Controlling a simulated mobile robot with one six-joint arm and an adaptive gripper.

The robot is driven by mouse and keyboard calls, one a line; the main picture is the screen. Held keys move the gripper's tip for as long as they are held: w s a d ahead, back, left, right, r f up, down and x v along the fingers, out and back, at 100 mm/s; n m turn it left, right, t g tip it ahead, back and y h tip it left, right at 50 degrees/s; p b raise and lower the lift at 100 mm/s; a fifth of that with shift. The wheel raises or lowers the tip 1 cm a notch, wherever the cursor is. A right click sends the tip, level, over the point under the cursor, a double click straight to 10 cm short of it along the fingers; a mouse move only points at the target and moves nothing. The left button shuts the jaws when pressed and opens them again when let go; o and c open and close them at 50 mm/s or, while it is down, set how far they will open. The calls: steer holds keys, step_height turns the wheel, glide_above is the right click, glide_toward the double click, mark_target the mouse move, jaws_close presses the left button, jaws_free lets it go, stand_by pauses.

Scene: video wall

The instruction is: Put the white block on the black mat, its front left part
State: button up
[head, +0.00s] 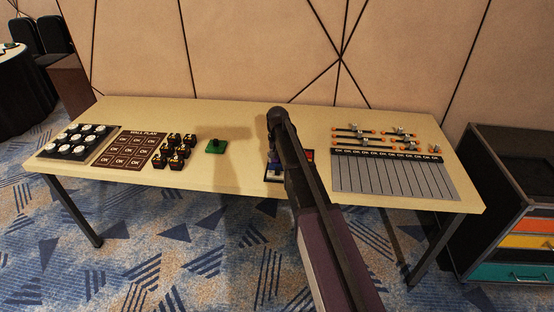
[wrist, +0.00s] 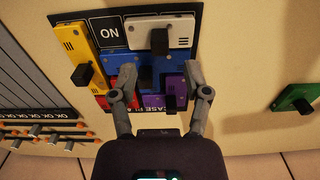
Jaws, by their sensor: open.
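The white block (wrist: 176,31), with a black knob, lies on the black mat (wrist: 106,19) at its upper right in the wrist view, which is the front left side as the head view faces the table. It lies beside the ON label and near the mat's edge. In the head view a small pale part (head: 272,178) shows left of my arm, which hides most of the mat. My gripper (wrist: 150,68) is open and empty, above the mat, its fingers apart from the white block.
A green block (head: 216,146) stands alone on the table to the left. A grey slotted panel (head: 390,174) lies right.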

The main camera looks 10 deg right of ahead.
mark_target(278, 168)
step_height(278, 168, up, 6)
steer(key=p, duration=0.5)
steer(key=shift+r+p, duration=0.15)
steer(key=shift+p, duration=0.15)
stand_by(0.5)
steer(key=s+n, duration=0.3)
steer(key=s, duration=2.6)
steer(key=shift+a+n, duration=0.15)
steer(key=shift+n, duration=0.15)
steer(key=shift+s, duration=0.1)
steer(key=shift+r+p, duration=0.5)
